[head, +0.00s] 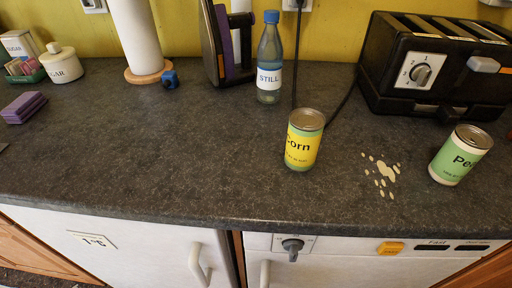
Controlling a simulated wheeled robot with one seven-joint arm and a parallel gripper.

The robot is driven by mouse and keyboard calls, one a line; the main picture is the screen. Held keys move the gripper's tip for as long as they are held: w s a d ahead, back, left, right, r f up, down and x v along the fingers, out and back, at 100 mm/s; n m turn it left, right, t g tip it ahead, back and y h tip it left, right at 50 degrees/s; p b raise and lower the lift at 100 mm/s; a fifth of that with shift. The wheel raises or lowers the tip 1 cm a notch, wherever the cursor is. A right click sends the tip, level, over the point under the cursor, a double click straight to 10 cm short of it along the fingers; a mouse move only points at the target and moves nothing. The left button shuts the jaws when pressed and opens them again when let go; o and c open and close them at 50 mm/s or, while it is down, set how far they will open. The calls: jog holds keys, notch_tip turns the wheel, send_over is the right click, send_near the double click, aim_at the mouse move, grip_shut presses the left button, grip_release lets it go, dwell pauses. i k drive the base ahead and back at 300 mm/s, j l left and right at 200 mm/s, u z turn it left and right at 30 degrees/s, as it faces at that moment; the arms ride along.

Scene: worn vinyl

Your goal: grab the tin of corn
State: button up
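The tin of corn (301,148) stands upright on the dark grey worktop, right of the middle in the head view. It has a yellow and green label reading "Corn" and a metal lid. A second tin (459,158), with a pale green label starting "Pe", stands to its right. My gripper is not in view.
A water bottle (269,62) marked "STILL" stands behind the corn. A black toaster (436,68) stands at back right, its cord running down behind the corn. Pale spilled spots (383,173) lie between the tins. The worktop (190,155) left of the corn is clear.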

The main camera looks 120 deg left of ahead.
aim_at(306, 126)
jog(key=u, duration=1.5)
jog(key=i+l+u, duration=0.1)
jog(key=u, duration=0.9)
jog(key=l+u, duration=0.1)
jog(key=u, duration=1.4)
jog(key=k+l+u, duration=0.1)
jog(key=u, duration=0.4)
jog(key=k, duration=0.45)
